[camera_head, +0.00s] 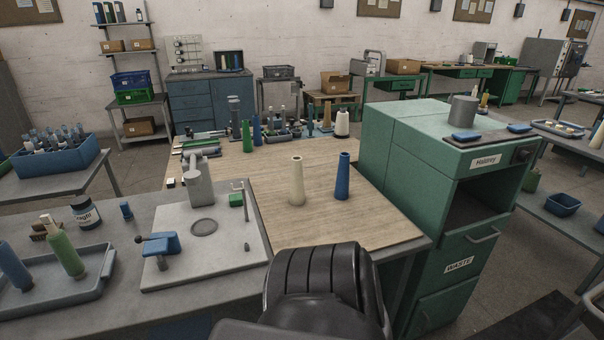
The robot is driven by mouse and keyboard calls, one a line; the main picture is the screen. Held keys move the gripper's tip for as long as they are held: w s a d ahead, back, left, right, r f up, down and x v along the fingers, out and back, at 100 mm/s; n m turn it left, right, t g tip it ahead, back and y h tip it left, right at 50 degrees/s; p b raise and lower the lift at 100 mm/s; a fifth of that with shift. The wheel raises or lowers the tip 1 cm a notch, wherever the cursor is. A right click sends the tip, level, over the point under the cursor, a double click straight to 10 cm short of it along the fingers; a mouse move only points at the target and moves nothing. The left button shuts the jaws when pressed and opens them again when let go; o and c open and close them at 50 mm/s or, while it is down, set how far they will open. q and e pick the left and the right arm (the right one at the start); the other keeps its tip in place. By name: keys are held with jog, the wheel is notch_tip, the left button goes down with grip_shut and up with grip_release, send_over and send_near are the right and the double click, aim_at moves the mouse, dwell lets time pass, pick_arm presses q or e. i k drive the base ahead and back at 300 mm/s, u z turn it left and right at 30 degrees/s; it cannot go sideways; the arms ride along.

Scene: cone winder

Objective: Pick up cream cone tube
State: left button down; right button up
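The cream cone tube (297,182) stands upright on the wooden tabletop (258,180), a little right of the picture's middle-left. It is narrow at the top and wider at the foot, and its top looks open. A blue cone tube (343,177) stands upright just to its right, with a gap between them. Nothing touches the cream tube. Neither my left nor my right gripper shows in this view.
A grey winding fixture (199,186) stands left of the tubes. A green cabinet (398,170) rises close on the right. Green, blue and other cones (247,136) stand behind. A grey tray (95,282) lies front left. A dark ribbed shape fills the bottom centre.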

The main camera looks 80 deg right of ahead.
aim_at(297, 198)
jog(key=z, duration=0.65)
jog(key=i, duration=0.8)
jog(key=z, duration=0.9)
